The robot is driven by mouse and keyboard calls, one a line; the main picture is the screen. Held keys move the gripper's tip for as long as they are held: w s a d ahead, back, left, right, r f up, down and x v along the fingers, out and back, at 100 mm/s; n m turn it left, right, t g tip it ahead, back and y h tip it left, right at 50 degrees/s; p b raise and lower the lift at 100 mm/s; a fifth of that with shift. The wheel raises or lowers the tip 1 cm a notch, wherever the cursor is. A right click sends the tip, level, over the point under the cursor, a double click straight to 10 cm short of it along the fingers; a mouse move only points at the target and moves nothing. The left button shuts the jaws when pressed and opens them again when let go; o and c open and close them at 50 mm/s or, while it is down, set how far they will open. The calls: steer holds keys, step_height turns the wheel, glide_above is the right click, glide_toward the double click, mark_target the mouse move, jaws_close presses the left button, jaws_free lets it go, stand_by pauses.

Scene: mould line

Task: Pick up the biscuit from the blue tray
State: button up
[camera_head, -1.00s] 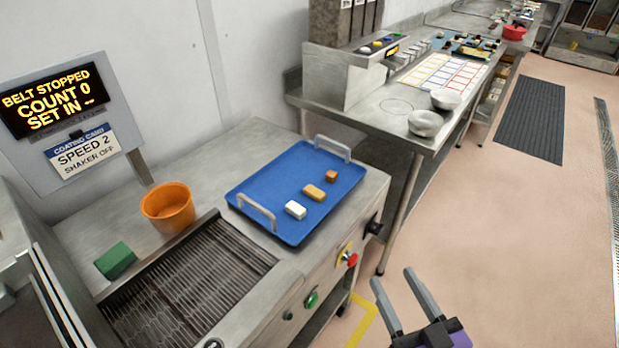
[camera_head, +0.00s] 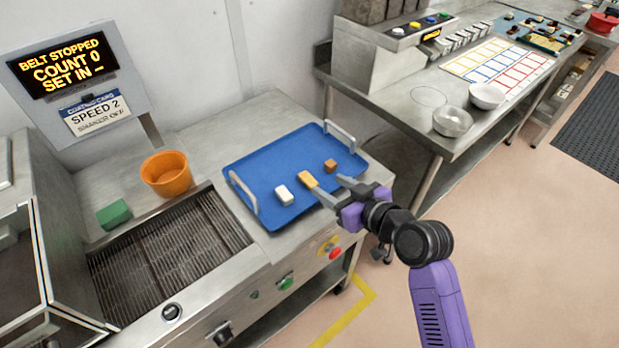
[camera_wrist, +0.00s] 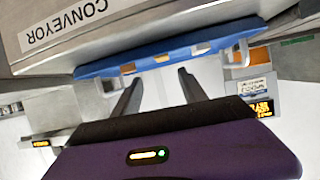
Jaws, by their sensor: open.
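The biscuit (camera_head: 307,180) is a golden-tan block lying on the blue tray (camera_head: 262,165), between a white block (camera_head: 284,195) and a smaller brown block (camera_head: 330,166). My gripper (camera_head: 328,185) is open and empty at the tray's front right edge. In the head view one fingertip is close to the biscuit and the other is near the brown block; whether either touches cannot be told. In the wrist view the tray (camera_wrist: 182,52) lies beyond the fingertips (camera_wrist: 158,82), with the biscuit (camera_wrist: 162,58) roughly in line with the gap between them.
The tray has a raised metal handle (camera_head: 242,190) at the left and another (camera_head: 341,136) at the far right. An orange tub (camera_head: 166,175), a green block (camera_head: 114,214) and the wire belt (camera_head: 170,255) are to the left. A steel table with bowls (camera_head: 453,121) stands at the right.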

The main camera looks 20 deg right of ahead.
mark_target(310, 180)
steer(key=shift+s+a+f, duration=0.1)
steer(key=shift+a+f, duration=0.1)
steer(key=shift+a, duration=0.05)
steer(key=shift+w+a+f, duration=0.1)
steer(key=shift+w, duration=0.1)
steer(key=shift+f+p+x, duration=0.15)
steer(key=shift+p+x, duration=0.3)
steer(key=shift+x, duration=1.35)
steer(key=shift+f+p+x, duration=0.15)
steer(key=shift+p+x, duration=0.25)
steer(key=shift+x, duration=1.4)
steer(key=shift+s+a, duration=0.1)
steer(key=shift+s, duration=0.05)
jaws_close()
